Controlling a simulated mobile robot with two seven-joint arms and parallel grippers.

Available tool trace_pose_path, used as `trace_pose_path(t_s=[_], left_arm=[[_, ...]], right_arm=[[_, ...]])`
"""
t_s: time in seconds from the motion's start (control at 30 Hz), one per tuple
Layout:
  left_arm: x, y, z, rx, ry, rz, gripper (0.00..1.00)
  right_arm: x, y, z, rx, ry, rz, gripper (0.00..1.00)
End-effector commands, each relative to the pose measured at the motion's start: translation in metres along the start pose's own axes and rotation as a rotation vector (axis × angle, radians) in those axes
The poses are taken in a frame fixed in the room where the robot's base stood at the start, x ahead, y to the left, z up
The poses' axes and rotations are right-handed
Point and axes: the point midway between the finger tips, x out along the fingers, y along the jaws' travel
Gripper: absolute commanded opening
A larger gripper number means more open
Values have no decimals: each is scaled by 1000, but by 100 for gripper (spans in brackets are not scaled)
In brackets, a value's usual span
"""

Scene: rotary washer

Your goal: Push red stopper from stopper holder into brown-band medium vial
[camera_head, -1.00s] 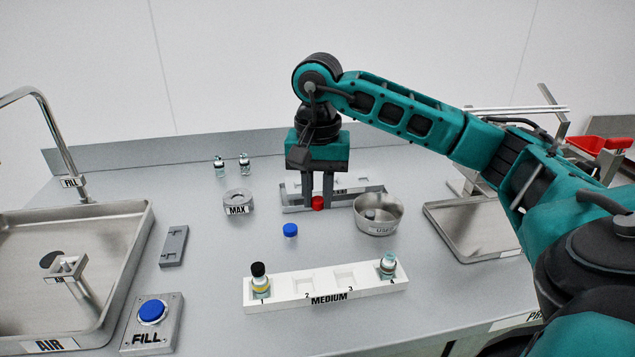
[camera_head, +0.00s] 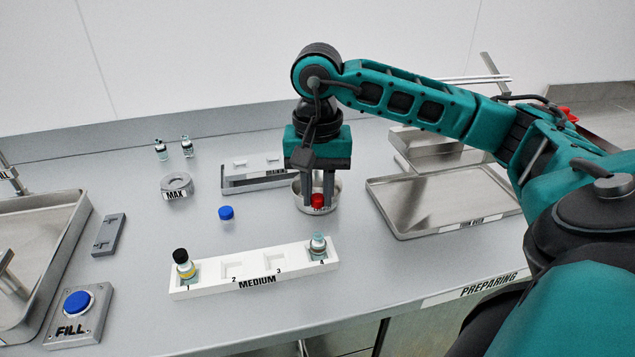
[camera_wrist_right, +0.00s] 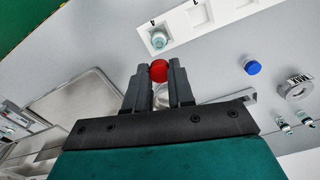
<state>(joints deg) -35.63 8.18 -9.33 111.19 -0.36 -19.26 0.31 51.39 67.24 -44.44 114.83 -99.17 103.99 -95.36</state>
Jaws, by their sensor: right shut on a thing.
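My right gripper (camera_head: 317,198) is shut on the red stopper (camera_head: 317,201), held between its fingertips in front of the metal bowl in the head view. The red stopper also shows between the fingers in the right wrist view (camera_wrist_right: 159,71). The white MEDIUM rack (camera_head: 215,285) stands nearer the front. An open-topped vial (camera_head: 318,247) sits upright in its slot 4, below the gripper in the picture; its band colour is too small to tell. A black-capped vial with a yellowish band (camera_head: 184,264) sits in slot 1. The stopper holder (camera_head: 240,185) is behind, left of the gripper. My left gripper is not in view.
A metal bowl (camera_head: 328,185) is close behind the gripper. A blue stopper (camera_head: 226,213) lies on the counter at left. A steel tray (camera_head: 440,195) is at right. Slots 2 and 3 of the rack are empty. The MAX ring (camera_head: 177,186) and two small vials stand farther back.

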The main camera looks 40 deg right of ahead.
Motion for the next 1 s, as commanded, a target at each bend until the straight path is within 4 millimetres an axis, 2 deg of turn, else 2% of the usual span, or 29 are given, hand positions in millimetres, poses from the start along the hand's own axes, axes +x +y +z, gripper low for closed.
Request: trace_pose_path(t_s=[0.37, 1.0], left_arm=[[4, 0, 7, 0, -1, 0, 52], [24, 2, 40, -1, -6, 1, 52]], right_arm=[[12, 0, 1, -1, -1, 1, 0], [61, 0, 1, -1, 0, 1, 0]])
